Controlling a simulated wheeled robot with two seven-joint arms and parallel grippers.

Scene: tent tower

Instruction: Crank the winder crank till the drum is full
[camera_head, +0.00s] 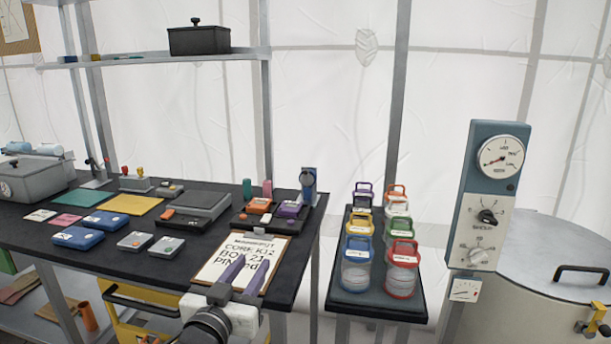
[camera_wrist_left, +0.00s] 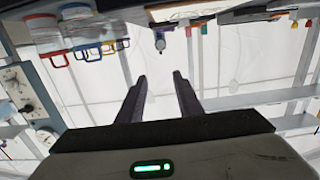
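A small blue upright device with a dark round part (camera_head: 308,181), which looks like the winder, stands at the back right corner of the black table. It also shows upside down in the left wrist view (camera_wrist_left: 160,40), ahead of the fingertips and apart from them. Its crank handle and drum are too small to make out. My left gripper (camera_head: 245,262) is above the clipboard at the table's front right, with its two purple-grey fingers apart. The left wrist view shows the gripper (camera_wrist_left: 159,76) open with nothing between the fingers. My right gripper is not in view.
A clipboard (camera_head: 240,258) lies under my left gripper. A tray of small devices (camera_head: 272,212) lies before the blue device. A side stand (camera_head: 376,302) holds several colored-lid jars. A gauge panel (camera_head: 484,195) and large metal vessel (camera_head: 530,270) stand right.

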